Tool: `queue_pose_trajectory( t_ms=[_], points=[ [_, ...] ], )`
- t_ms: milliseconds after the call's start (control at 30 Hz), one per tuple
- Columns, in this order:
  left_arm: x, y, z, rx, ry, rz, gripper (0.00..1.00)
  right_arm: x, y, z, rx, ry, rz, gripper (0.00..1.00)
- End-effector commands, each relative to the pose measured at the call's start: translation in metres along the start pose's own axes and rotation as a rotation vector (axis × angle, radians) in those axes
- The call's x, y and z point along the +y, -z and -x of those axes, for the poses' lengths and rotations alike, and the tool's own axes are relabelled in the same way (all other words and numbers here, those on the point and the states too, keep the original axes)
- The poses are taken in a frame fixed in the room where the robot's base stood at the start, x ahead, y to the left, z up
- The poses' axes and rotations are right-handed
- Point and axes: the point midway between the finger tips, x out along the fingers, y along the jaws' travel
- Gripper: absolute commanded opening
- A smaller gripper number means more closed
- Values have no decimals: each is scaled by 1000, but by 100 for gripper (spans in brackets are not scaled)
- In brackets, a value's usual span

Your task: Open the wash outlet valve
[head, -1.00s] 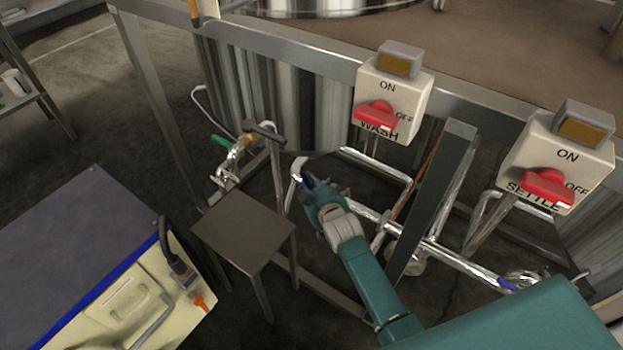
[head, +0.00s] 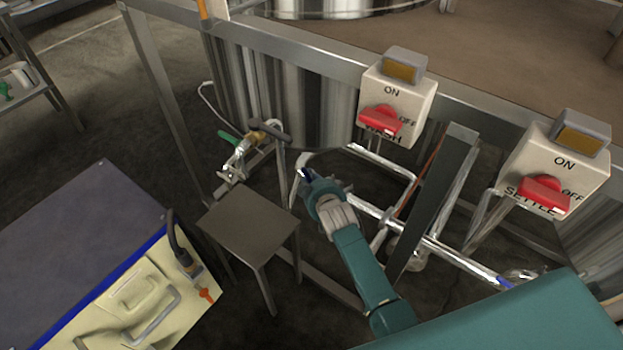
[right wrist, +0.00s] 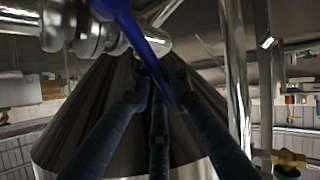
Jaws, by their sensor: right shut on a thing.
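The blue valve lever (head: 304,174) sits on the shiny pipework below and left of the WASH switch box. In the right wrist view the blue lever (right wrist: 150,45) runs down from a metal valve body (right wrist: 75,22) at the top left and passes between the fingers. My right gripper (head: 314,184) reaches the lever from the front, and its dark fingers (right wrist: 160,95) are shut on it. The gripper hides most of the lever in the head view. My left gripper is not in view.
The WASH switch box (head: 398,100) and SETTLE switch box (head: 555,165), both with red knobs, stand on the metal frame. A small metal table (head: 250,222) is left of my right arm. A steel tank cone (right wrist: 115,125) fills the wrist view's middle. A green-handled valve (head: 231,138) is further left.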

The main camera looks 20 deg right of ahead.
Motion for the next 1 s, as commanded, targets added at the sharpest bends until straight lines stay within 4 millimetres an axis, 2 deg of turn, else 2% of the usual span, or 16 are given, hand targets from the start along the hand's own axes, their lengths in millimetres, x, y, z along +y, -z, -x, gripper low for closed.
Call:
queue_pose_trajectory(
  t_ms=[33, 100, 400, 533, 667, 1000],
  points=[
    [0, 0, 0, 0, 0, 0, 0, -3, 0, 0, 0, 4, -1, 22],
    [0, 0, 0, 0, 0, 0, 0, -3, 0, 0, 0, 4, -1, 36],
    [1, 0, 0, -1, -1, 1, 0, -1, 0, 1, 0, 1, -1, 37],
    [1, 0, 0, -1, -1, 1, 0, -1, -1, 8, 0, 1, 0, 37],
    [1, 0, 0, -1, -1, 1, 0, -1, -2, 27, -1, 1, 0, 37],
    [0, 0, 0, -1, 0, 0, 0, -2, -1, 94, 0, 3, -2, 37]
  ],
)
